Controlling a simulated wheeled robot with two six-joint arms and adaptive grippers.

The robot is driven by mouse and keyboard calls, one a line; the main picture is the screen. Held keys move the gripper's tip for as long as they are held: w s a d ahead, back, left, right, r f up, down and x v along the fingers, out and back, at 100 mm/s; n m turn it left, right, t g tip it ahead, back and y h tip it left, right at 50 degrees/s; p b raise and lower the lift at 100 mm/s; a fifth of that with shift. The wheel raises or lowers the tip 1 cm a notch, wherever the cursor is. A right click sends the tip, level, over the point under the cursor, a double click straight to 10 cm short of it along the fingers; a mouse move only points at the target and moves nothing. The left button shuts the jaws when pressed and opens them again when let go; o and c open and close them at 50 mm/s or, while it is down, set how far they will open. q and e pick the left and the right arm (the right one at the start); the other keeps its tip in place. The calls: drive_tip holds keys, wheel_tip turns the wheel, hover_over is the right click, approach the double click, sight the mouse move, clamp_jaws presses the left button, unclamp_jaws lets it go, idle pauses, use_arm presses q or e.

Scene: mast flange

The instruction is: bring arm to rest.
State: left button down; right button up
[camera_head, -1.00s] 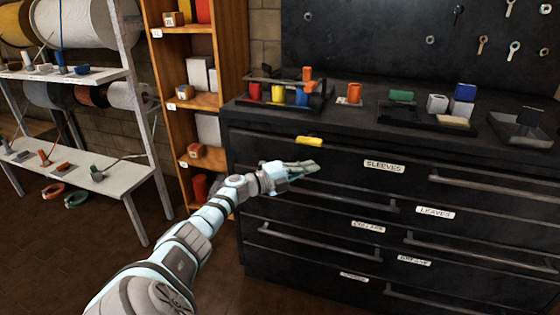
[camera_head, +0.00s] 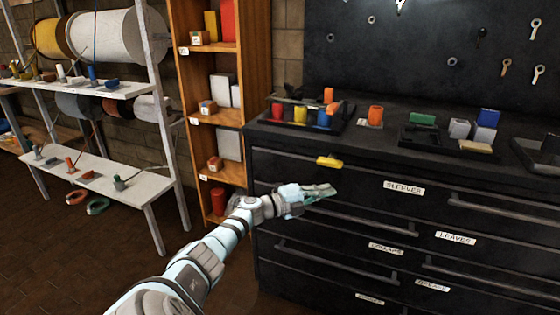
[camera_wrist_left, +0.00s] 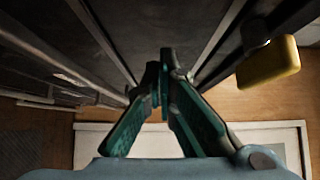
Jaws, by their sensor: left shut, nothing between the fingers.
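My left arm comes in from the bottom of the head view and reaches toward the dark drawer cabinet (camera_head: 300,222). My left gripper (camera_head: 326,190) is shut and empty, in front of the upper drawers. In the left wrist view its green-padded fingers (camera_wrist_left: 163,75) meet at the tips with nothing between them. A yellow piece (camera_head: 329,162) is at the cabinet's front, a little above the gripper and apart from it. It also shows at the upper right in the left wrist view (camera_wrist_left: 268,62). My right gripper is not in view.
The cabinet top holds a tray (camera_head: 342,126) of coloured parts, an orange piece (camera_head: 376,114) and a tray (camera_head: 440,146) with blocks. A wooden shelf (camera_head: 258,60) and a white spool rack (camera_head: 150,184) stand to the left. Bare floor lies between rack and arm.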

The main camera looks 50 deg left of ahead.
use_arm(q)
drive_tip(key=d+p+v, duration=0.1)
drive_tip(key=p+v, duration=0.2)
drive_tip(key=v, duration=0.7)
drive_tip(key=shift+s, duration=0.5)
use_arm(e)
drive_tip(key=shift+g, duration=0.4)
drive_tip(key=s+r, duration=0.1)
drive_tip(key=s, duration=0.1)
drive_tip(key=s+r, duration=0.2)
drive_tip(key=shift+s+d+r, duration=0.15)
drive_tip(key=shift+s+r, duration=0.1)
use_arm(q)
drive_tip(key=shift+a+r, duration=0.1)
